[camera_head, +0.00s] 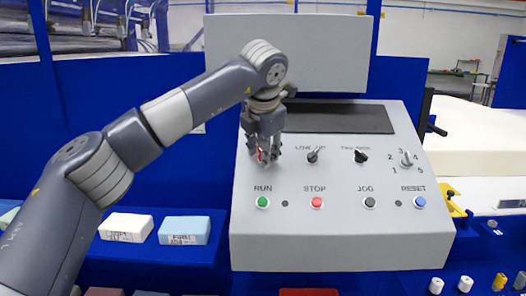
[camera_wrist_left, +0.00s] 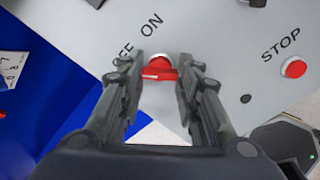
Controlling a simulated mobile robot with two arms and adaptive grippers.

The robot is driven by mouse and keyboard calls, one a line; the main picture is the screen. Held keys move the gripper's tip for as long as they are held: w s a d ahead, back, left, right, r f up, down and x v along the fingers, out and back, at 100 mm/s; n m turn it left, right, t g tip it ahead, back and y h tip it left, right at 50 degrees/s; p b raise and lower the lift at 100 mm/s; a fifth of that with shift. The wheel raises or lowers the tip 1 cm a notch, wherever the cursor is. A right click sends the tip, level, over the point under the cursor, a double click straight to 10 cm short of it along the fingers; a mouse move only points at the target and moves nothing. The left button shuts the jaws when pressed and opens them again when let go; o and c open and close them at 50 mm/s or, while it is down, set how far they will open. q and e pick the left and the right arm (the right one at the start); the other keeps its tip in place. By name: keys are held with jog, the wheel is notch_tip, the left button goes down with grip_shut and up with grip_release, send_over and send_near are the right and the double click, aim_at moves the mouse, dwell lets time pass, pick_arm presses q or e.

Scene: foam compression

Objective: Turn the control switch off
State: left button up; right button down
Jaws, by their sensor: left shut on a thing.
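The control switch is a red rotary knob with a bar handle (camera_wrist_left: 160,73), mounted on the grey panel. In the left wrist view it sits between the fingertips of my left gripper, below the ON label and beside a partly covered OFF label. In the head view only a bit of its red (camera_head: 261,156) shows between the fingers. My left gripper (camera_head: 264,158) reaches down to the panel's upper left and is shut on the switch handle. The exact switch angle is hard to read. My right gripper is not in view.
The control panel (camera_head: 340,248) also carries a green RUN button (camera_head: 263,202), a red STOP button (camera_head: 316,202), a JOG button (camera_head: 369,202), a blue RESET button (camera_head: 420,202) and several rotary knobs. Labelled foam blocks (camera_head: 185,230) lie to the left.

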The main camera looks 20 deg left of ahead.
pick_arm(q)
jog(key=shift+r, duration=0.1)
jog(key=o, duration=1.1)
jog(key=v, duration=1.2)
